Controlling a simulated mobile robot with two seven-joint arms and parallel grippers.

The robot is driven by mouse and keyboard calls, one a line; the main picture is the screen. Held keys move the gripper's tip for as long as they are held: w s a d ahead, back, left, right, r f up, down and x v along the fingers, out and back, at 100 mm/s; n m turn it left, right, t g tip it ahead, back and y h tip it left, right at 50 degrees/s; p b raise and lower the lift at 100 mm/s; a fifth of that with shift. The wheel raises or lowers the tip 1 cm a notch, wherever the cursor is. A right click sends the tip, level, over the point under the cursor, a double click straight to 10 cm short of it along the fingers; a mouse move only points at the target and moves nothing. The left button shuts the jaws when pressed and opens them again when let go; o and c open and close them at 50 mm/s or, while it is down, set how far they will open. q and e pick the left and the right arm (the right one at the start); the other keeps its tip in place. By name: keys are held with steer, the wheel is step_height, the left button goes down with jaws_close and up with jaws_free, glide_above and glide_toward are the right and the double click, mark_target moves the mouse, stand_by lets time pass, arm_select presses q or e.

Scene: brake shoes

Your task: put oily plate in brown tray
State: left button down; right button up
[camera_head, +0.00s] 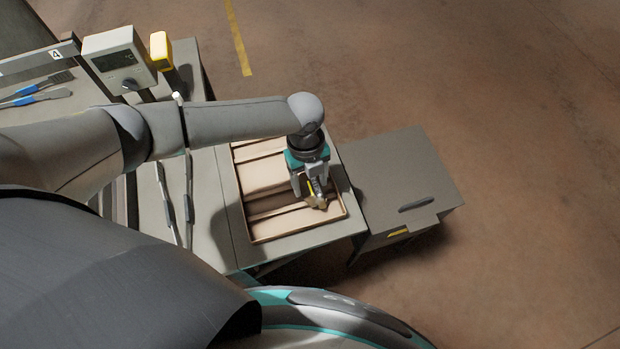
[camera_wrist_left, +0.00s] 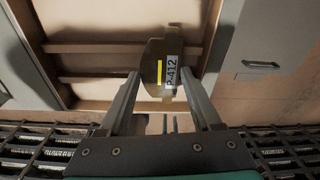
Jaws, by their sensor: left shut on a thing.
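The brown tray (camera_head: 267,173) is a wooden-looking tray with raised cross ribs, on the grey table. My left gripper (camera_head: 317,201) is over the tray's right part. It is shut on the oily plate (camera_head: 319,187), which shows only partly in the head view. In the left wrist view the plate (camera_wrist_left: 153,68) is a curved brownish piece with a yellow strip and a white label reading P-412. The gripper fingers (camera_wrist_left: 168,95) stand on either side of it, and the tray ribs (camera_wrist_left: 95,47) lie behind. I cannot tell whether the plate touches the tray. My right gripper is not in view.
A grey box (camera_head: 400,180) with a dark slot stands right of the table. Thin long tools (camera_head: 164,205) lie left of the tray. A grey meter (camera_head: 118,58) and a yellow device (camera_head: 160,50) stand at the back left. Open floor lies beyond.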

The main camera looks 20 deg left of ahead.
arm_select(q)
steer(key=shift+f, duration=0.5)
stand_by(0.4)
jaws_free()
step_height(320, 180, up, 15)
steer(key=w+a+p, duration=0.1)
steer(key=shift+w+p, duration=0.15)
steer(key=shift+p, duration=0.2)
steer(key=shift+a, duration=0.1)
stand_by(0.3)
